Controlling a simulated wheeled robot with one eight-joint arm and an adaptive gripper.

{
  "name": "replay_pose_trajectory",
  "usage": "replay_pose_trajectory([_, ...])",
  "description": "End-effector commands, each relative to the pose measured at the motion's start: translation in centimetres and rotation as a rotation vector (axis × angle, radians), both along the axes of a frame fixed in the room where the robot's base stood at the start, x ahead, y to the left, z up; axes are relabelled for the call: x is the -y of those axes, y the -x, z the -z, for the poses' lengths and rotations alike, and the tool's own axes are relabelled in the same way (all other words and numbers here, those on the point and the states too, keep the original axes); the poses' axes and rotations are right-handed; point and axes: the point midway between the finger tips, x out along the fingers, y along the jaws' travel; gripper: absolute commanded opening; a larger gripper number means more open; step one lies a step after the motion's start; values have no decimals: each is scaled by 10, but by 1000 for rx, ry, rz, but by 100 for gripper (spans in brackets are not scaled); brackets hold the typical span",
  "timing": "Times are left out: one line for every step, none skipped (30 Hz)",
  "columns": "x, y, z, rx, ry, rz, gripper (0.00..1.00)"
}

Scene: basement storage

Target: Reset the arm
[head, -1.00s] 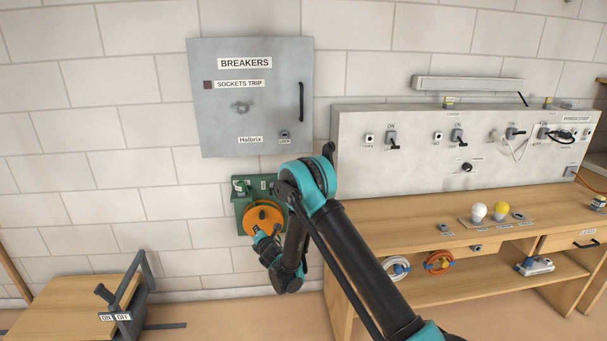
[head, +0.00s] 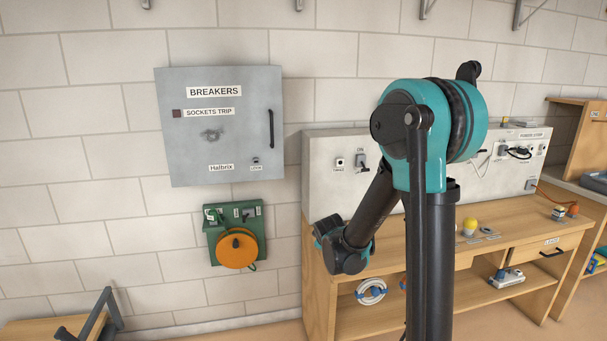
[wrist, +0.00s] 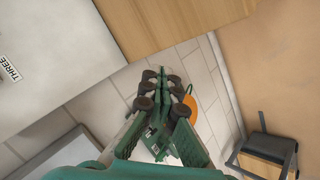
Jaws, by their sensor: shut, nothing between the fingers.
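My arm (head: 430,170) is folded up in front of the workbench in the head view, its teal joint high and its forearm slanting down to the left. In the wrist view my gripper (wrist: 162,72) has its green fingers together, with nothing visible between them. In the head view the fingers are not clearly visible; the dark wrist (head: 345,255) ends in front of the bench's left edge, apart from the wall reel.
A grey breaker cabinet (head: 180,145) hangs on the wall above an orange reel (head: 236,252) on a green panel. The workbench (head: 385,316) carries a grey switch panel (head: 320,185) and a yellow bulb (head: 470,227). A low wooden stand is at lower left.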

Motion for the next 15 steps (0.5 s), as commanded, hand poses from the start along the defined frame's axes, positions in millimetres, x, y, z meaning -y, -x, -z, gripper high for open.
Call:
replay_pose_trajectory([17,19,-3,-29,-41,57,0])
replay_pose_trajectory([25,30,-4,-47,-64,90,0])
replay_pose_trajectory([36,44,-4,-70,-98,135,0])
replay_pose_trajectory([43,56,-5,-87,-122,168,0])
replay_pose_trajectory([50,67,-5,-104,-147,200,0])
replay_pose_trajectory([59,82,-4,-126,-180,246,0])
replay_pose_trajectory([65,94,-4,-144,-205,280,0])
replay_pose_trajectory([71,106,-3,-160,-230,315,0])
replay_pose_trajectory([78,122,-2,-181,-261,359,0])
replay_pose_trajectory([83,134,0,-198,-286,393,0])
replay_pose_trajectory([89,146,1,-214,-308,428,0])
replay_pose_trajectory([94,163,3,-235,-341,472,0])
replay_pose_trajectory([98,175,5,-251,-364,507,0])
replay_pose_trajectory([102,188,8,-267,-388,542,0])
replay_pose_trajectory([106,204,11,-286,-418,586,0])
